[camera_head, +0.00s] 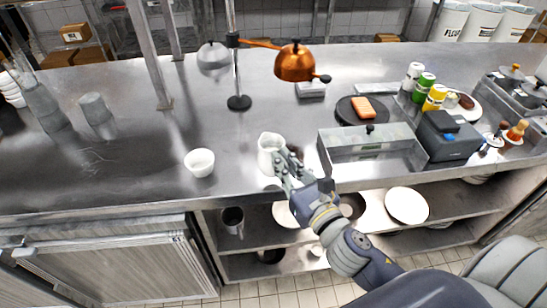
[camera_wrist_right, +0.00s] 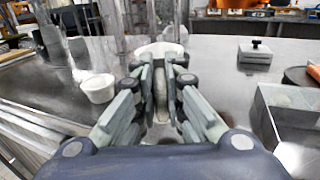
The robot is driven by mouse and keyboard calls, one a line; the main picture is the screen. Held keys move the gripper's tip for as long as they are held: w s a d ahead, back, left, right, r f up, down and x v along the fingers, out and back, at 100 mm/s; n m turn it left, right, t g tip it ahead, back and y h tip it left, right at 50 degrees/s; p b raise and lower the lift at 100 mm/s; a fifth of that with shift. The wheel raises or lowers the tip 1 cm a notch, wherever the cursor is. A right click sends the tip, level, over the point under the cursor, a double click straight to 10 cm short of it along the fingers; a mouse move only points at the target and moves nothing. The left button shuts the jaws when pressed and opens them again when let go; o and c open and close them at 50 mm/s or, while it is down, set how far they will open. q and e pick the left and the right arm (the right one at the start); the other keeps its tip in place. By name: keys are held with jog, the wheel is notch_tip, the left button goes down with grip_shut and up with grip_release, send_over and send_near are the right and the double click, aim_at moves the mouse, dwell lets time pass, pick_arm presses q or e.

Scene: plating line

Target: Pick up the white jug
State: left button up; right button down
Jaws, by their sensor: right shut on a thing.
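The white jug (camera_head: 268,152) stands upright on the steel counter near its front edge in the head view. My right gripper (camera_head: 286,168) reaches it from the lower right and is shut on its near right side. In the right wrist view the jug (camera_wrist_right: 158,48) shows its top beyond the fingers, and the gripper (camera_wrist_right: 160,85) has its fingers on both sides of a narrow white part, likely the handle. The fingers hide much of the jug there. I cannot tell whether its base touches the counter. My left gripper is not in view.
A white bowl (camera_head: 199,162) stands left of the jug. A clear-walled steel bin (camera_head: 370,163) is to the right, with a dark printer-like box (camera_head: 448,138) beside it. A copper heat lamp (camera_head: 295,64) hangs behind. The counter between jug and lamp is clear.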

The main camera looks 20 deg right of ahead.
jog(key=shift+s+d+r+b, duration=0.2)
jog(key=shift+s+d, duration=0.1)
jog(key=shift+s, duration=0.45)
jog(key=shift+s+d+r+b, duration=0.15)
jog(key=shift+s+d, duration=0.1)
jog(key=shift+s, duration=0.5)
jog(key=shift+s+f, duration=0.1)
